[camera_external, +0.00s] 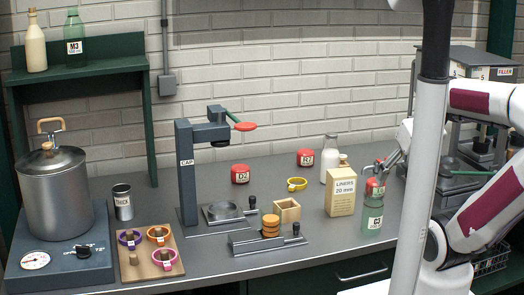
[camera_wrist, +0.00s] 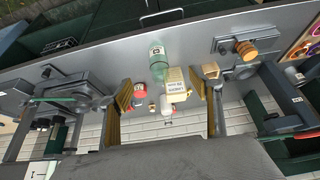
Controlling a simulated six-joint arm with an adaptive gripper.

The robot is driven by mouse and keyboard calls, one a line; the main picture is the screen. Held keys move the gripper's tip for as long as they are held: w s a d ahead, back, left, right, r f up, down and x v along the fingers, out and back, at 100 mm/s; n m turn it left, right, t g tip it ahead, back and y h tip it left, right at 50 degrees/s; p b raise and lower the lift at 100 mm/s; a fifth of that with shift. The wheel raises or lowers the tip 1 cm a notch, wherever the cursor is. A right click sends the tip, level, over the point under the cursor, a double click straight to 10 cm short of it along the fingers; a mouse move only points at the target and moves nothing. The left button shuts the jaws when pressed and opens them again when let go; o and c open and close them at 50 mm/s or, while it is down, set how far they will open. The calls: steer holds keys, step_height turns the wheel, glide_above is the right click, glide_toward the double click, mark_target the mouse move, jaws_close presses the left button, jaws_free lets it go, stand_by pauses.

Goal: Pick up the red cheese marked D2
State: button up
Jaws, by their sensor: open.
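The red cheese marked D2 (camera_external: 240,174) lies on the grey counter, right of the dark CAP press and well left of my gripper. A second red cheese (camera_external: 305,157) lies further right, its mark hard to read. A third red piece (camera_external: 375,184) shows by the green bottle, close below my gripper (camera_external: 382,164). In the wrist view my gripper (camera_wrist: 160,100) is open, with nothing between its fingers. A red labelled piece (camera_wrist: 139,92) shows there near the left finger; its mark is too small to read.
A green bottle (camera_external: 372,220), a LINERS box (camera_external: 341,197) and a white bottle (camera_external: 330,158) stand near my gripper. The CAP press (camera_external: 187,175) rises left of D2. A yellow ring (camera_external: 297,184) and a wooden box (camera_external: 287,210) lie right of D2.

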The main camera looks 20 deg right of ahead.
steer(key=w+r+t, duration=0.2)
steer(key=w, duration=1.6)
steer(key=n+t+y, duration=0.3)
steer(key=n+t, duration=0.1)
glide_above(249, 170)
steer(key=s+d, duration=0.9)
steer(key=d, duration=0.2)
step_height(249, 170, down, 9)
steer(key=w+a+f+y, duration=0.1)
steer(key=a+f, duration=0.1)
steer(key=f, duration=0.1)
steer(key=w+a+f+n+y, duration=0.1)
steer(key=w+a+f, duration=0.1)
steer(key=a+f, duration=0.1)
steer(key=w+a+f+y, duration=0.1)
steer(key=w+a+f, duration=0.1)
steer(key=a+f, duration=0.1)
steer(key=shift+a+f+n, duration=0.15)
steer(key=shift+f+n, duration=0.1)
steer(key=shift+n, duration=0.05)
steer(key=shift+w+a+f, duration=0.1)
steer(key=shift+a+f, duration=0.25)
steer(key=shift+f, duration=0.05)
